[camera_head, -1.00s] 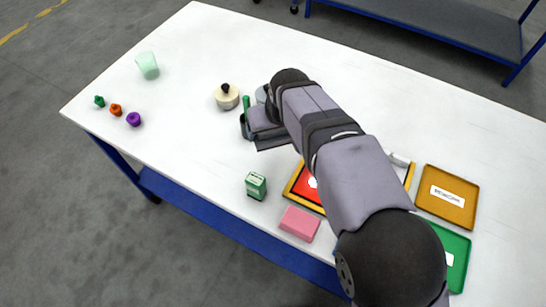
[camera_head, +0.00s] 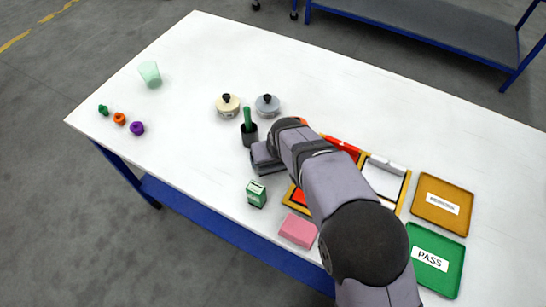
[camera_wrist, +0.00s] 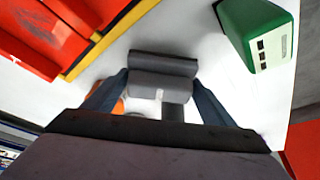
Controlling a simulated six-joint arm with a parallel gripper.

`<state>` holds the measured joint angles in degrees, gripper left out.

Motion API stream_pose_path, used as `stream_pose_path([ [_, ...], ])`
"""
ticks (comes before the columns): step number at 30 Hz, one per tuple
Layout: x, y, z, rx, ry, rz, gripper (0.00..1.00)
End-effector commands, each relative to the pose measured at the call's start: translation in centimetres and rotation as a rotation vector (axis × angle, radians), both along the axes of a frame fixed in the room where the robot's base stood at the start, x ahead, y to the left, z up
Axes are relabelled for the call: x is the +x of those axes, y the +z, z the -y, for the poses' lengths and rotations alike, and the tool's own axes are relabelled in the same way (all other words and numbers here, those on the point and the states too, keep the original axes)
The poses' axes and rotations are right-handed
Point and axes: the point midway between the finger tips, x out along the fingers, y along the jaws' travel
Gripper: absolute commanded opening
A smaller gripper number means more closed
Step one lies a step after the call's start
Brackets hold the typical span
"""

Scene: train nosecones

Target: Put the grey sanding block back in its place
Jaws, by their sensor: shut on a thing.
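My gripper (camera_wrist: 160,88) is shut on the grey sanding block (camera_wrist: 163,66), which sits between the two blue-grey fingers in the wrist view. White surface shows around the block; I cannot tell whether it touches the table. In the head view my gripper (camera_head: 265,160) is near the dark holder, behind the green box, and the block is hidden by my arm. The block's place cannot be picked out for certain. A yellow-edged tray with red compartments (camera_head: 289,201) lies partly under my arm; its red and yellow parts fill the wrist view's upper left.
The green box (camera_head: 256,194) stands close to my gripper, also in the wrist view (camera_wrist: 258,38). A pink block (camera_head: 298,230) lies in front. The table's left is mostly clear.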

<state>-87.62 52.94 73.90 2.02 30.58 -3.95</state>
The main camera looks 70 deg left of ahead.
Motion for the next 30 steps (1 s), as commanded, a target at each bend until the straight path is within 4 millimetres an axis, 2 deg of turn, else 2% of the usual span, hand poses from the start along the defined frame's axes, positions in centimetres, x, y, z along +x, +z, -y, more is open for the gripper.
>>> stream_pose_path([
  [5, 0.0, -1.3, 0.0, 0.002, 0.0, 0.0, 0.54],
  [16, 0.0, -1.8, 0.0, 0.002, 0.0, 0.0, 0.54],
  [17, 0.0, -1.8, 0.0, 0.001, 0.0, 0.0, 0.8],
  [19, 0.0, -1.7, 0.0, 0.001, 0.0, 0.0, 0.97],
  [30, 0.0, -1.5, 0.0, 0.001, 0.0, 0.0, 0.97],
])
